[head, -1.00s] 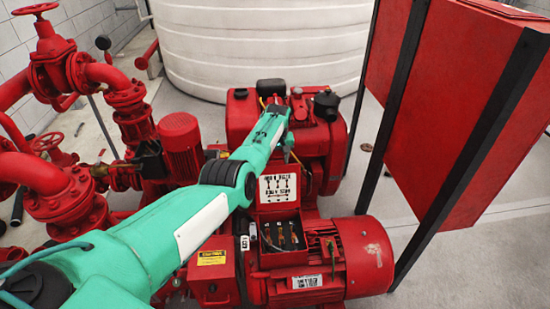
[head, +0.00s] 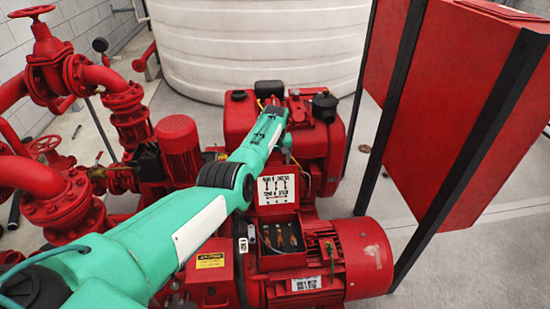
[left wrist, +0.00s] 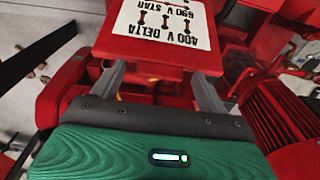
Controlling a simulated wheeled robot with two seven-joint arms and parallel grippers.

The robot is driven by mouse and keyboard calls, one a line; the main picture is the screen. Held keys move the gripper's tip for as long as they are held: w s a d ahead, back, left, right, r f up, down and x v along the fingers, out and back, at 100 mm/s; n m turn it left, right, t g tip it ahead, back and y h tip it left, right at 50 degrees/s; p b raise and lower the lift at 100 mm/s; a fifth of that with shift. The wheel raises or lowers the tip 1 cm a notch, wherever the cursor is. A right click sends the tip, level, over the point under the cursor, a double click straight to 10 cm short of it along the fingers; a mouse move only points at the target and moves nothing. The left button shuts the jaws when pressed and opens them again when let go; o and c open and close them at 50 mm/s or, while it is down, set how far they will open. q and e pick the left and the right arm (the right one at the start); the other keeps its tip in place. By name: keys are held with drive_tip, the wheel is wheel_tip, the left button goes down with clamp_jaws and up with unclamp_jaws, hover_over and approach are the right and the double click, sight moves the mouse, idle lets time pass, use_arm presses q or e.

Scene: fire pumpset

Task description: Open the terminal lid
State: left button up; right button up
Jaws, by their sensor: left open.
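The red terminal lid stands raised at the back of the terminal box. Its inner face carries a white label (head: 277,189) with wiring diagrams and faces the head camera. The red terminal box (head: 283,262) below is open, with several terminals and coloured leads showing inside. In the left wrist view the lid (left wrist: 125,47) fills the top middle. My left gripper (left wrist: 160,75) is open, with one grey finger near each side of the lid's lower part; the fingertips are partly hidden by the lid, and contact cannot be told. My right gripper is not in view.
The red motor (head: 365,258) bears the terminal box. A red engine (head: 235,115) stands behind the lid. Red pipes and valves (head: 62,205) crowd the left. A white tank (head: 260,45) is at the back.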

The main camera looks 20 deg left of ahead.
use_arm(q)
drive_tip(key=shift+r, duration=0.1)
wheel_tip(320, 180, up, 14)
drive_tip(key=s, duration=0.1)
drive_tip(key=shift+d+f, duration=0.2)
drive_tip(key=shift+d, duration=0.15)
drive_tip(key=shift+s+f, duration=0.1)
drive_tip(key=shift+f, duration=0.05)
